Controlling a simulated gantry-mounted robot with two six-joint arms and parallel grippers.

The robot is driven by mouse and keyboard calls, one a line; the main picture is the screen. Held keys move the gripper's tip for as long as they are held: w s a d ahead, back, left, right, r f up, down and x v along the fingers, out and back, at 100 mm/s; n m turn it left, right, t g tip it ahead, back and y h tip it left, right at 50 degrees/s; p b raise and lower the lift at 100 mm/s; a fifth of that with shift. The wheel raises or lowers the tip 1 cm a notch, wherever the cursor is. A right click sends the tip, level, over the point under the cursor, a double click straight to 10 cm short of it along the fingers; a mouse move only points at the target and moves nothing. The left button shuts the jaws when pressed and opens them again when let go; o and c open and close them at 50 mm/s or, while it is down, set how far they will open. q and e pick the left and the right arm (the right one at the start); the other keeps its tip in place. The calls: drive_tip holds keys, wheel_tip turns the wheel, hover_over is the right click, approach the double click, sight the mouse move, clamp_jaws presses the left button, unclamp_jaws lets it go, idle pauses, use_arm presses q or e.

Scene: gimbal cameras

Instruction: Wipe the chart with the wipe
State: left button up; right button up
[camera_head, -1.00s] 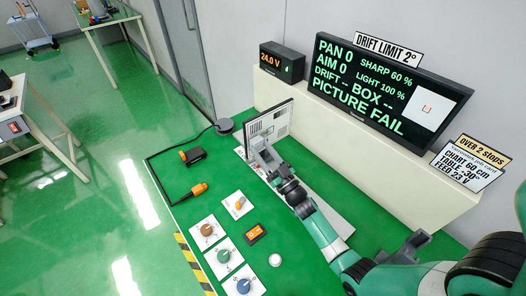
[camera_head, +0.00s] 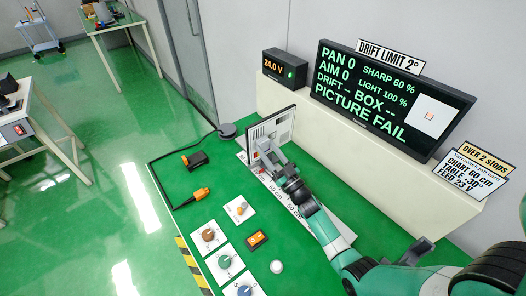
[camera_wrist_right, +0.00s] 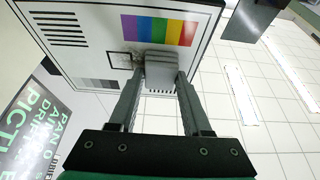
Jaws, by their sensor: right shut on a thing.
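The chart (camera_head: 283,122) is an upright white panel in a dark frame at the far end of the bench. In the right wrist view the chart (camera_wrist_right: 85,45) shows colour bars, black lines, grey patches and a dark smudge beside a small black square. My right gripper (camera_head: 264,150) is in front of the chart. In the right wrist view its fingers (camera_wrist_right: 160,90) are shut on the wipe (camera_wrist_right: 162,70), a grey ribbed block. The wipe is at the chart's face, next to the smudge and below the colour bars; contact cannot be told. My left gripper is not in view.
A scale strip (camera_head: 289,204) runs along the green bench under my right arm. Knob cards (camera_head: 209,236), an orange switch (camera_head: 256,239) and an orange-ended cable (camera_head: 200,194) lie to the left. A screen (camera_head: 387,101) reading PICTURE FAIL stands on a ledge behind.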

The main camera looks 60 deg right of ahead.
sight(276, 132)
drive_tip(key=shift+s+d, duration=0.2)
drive_tip(key=shift+d, duration=0.15)
drive_tip(key=shift+d, duration=0.1)
drive_tip(key=shift+s+d, duration=0.35)
drive_tip(key=shift+d, duration=0.45)
drive_tip(key=shift+s+d, duration=0.3)
drive_tip(key=shift+d, duration=0.45)
drive_tip(key=shift+s+d, duration=0.3)
drive_tip(key=shift+d, duration=0.3)
drive_tip(key=shift+s+d, duration=0.3)
drive_tip(key=shift+d, duration=0.3)
drive_tip(key=shift+f, duration=0.1)
drive_tip(key=shift+w+a, duration=0.1)
drive_tip(key=shift+w+a, duration=0.25)
drive_tip(key=shift+a, duration=0.35)
drive_tip(key=shift+w+a, duration=0.25)
drive_tip(key=shift+a, duration=0.3)
drive_tip(key=shift+w+a, duration=0.4)
drive_tip(key=shift+a, duration=0.45)
drive_tip(key=shift+w+a, duration=0.4)
drive_tip(key=shift+a, duration=0.4)
